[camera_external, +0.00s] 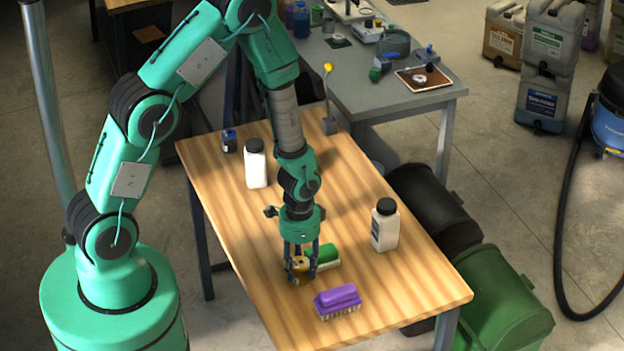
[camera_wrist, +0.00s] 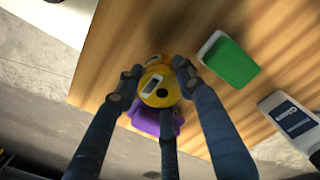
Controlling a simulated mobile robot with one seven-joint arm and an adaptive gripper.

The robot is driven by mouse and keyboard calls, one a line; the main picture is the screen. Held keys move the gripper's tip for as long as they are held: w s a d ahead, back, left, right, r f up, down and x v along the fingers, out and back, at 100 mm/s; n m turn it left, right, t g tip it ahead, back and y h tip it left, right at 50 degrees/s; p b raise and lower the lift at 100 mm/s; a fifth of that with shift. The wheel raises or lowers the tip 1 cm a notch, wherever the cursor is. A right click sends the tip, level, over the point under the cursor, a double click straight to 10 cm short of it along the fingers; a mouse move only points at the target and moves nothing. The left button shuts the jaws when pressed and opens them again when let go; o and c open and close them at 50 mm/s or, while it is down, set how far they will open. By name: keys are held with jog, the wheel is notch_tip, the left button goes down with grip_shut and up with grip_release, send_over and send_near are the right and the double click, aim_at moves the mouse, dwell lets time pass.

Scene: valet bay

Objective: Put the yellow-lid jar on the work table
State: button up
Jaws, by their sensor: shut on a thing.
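The yellow-lid jar (camera_external: 298,267) is between the fingers of my gripper (camera_external: 300,270), low over the front left part of the wooden work table (camera_external: 240,225). In the wrist view, the round yellow lid (camera_wrist: 159,85) has a pale label and a dark centre spot. The fingers of my gripper (camera_wrist: 157,77) press on it from both sides. The jar's body is mostly hidden by the fingers and lid. I cannot tell whether its bottom touches the wood.
A purple brush (camera_external: 337,300) lies close at the front right of the jar. White bottles stand at right (camera_external: 385,228) and back left (camera_external: 256,168). A small blue jar (camera_external: 229,141) stands farther back. The table's right front is clear.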

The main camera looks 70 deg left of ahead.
aim_at(300, 276)
jog(key=shift+f, duration=1.8)
jog(key=shift+b, duration=0.35)
jog(key=o, duration=1)
jog(key=shift+f, duration=0.1)
jog(key=shift+o, duration=0.2)
jog(key=shift+r+p, duration=0.9)
jog(key=shift+r, duration=5.25)
jog(key=shift+r, duration=0.1)
